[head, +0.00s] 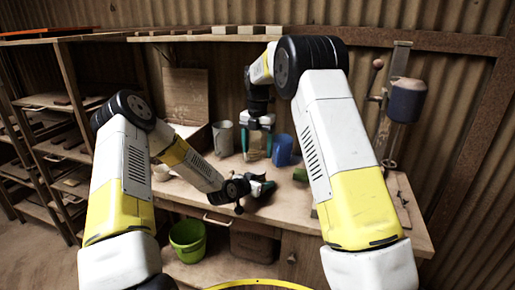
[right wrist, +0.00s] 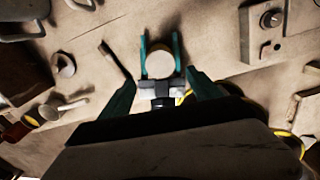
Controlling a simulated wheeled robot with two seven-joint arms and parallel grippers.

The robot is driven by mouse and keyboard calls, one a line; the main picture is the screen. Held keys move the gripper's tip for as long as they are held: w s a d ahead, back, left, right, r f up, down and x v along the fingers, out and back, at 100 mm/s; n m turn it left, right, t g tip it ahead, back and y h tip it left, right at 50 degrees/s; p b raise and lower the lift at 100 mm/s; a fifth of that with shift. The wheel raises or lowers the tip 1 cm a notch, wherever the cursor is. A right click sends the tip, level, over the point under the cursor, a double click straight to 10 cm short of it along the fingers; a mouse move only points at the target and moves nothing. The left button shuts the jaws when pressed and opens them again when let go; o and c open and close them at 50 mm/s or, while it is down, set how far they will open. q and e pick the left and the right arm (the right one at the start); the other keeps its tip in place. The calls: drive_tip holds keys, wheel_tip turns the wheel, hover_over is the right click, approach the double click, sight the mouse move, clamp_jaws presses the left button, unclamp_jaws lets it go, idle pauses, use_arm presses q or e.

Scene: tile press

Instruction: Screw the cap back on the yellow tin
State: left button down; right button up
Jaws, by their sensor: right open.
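My right gripper (head: 257,153) is open, pointing down above the bench; its teal fingers also show in the right wrist view (right wrist: 162,78). My left gripper (head: 262,187) is low over the bench, below the right one in the head view. In the right wrist view, a round pale disc (right wrist: 160,63) sits between the left gripper's teal fingers, in line with the gap of my right gripper. I cannot tell whether this disc is the cap or the tin's top, nor whether the left fingers touch it. I cannot make out the yellow tin clearly in either view.
On the bench (head: 405,215) stand a grey can (head: 223,138), a blue container (head: 283,150) and a green block (head: 300,175). A post with a blue-grey cylinder (head: 407,100) stands at the right. A green bucket (head: 187,240) is below the bench. Shelves (head: 60,150) fill the left.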

sight(258, 170)
drive_tip(key=shift+n, duration=0.6)
drive_tip(key=shift+f, duration=3.95)
drive_tip(key=c, duration=1.5)
drive_tip(key=shift+o, duration=0.2)
drive_tip(key=m, duration=0.9)
drive_tip(key=shift+m, duration=0.4)
